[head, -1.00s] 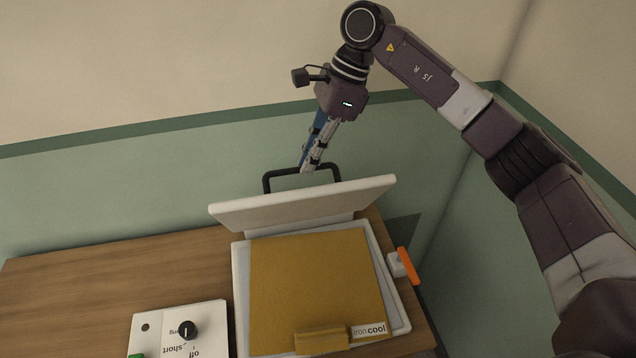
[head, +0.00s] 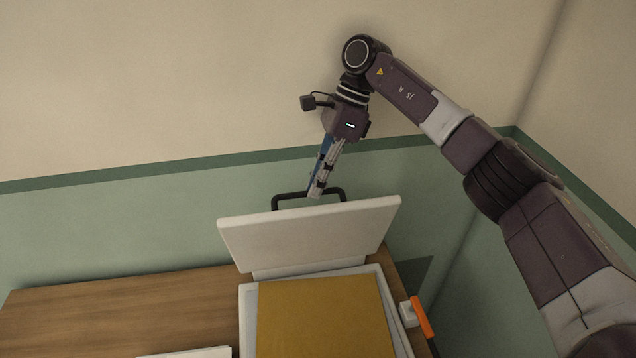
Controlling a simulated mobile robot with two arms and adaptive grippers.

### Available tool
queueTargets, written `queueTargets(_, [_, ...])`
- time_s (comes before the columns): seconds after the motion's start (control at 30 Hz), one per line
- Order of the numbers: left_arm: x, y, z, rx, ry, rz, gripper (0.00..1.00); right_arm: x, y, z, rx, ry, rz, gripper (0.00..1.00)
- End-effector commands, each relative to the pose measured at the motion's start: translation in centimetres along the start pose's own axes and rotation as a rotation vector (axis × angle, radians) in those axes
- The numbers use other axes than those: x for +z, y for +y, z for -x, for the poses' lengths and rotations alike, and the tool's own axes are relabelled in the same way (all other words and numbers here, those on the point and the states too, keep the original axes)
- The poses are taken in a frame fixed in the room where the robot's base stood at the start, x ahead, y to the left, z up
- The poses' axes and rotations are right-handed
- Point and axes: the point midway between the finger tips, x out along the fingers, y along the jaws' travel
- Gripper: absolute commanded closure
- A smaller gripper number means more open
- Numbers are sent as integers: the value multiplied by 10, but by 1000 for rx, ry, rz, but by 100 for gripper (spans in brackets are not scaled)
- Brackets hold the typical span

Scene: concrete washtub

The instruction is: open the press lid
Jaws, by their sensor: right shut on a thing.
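The press lid (head: 310,236) is a white slab standing raised at the back of the press, tilted up so that its broad face shows. A black bar handle (head: 278,198) rises behind its top edge. My right gripper (head: 315,192) points down at the handle and is shut on it near the middle; the exact grip is partly hidden by the fingers. The press base (head: 247,320) is white and grey, with a mustard-yellow pad (head: 325,318) lying on it. My left gripper is not in view.
The press stands on a wooden table (head: 120,305). An orange lever (head: 421,316) sticks out at the press's right side. A white box edge (head: 190,353) shows at the bottom. The green and beige wall is close behind. The table's left part is bare.

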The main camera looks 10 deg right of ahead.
Motion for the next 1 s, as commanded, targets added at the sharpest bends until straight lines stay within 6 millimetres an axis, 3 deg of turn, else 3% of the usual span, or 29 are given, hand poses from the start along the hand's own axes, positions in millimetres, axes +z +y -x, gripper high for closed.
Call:
queueTargets(0.03, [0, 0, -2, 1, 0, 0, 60, -7, -1, -12, 8, 15, -11, 100])
queueTargets(0.27, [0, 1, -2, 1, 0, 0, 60, -7, -1, -12, 8, 15, -11, 100])
queueTargets(0.3, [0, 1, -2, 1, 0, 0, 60, -7, -1, -12, 8, 15, -11, 87])
queueTargets(0.43, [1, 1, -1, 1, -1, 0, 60, -6, -1, -10, 7, 13, -10, 73])
queueTargets(0.77, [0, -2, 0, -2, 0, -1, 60, -3, 0, -3, 5, 9, -6, 73])
queueTargets(1.0, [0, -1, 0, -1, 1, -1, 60, 13, 7, 32, 2, 9, -6, 73])
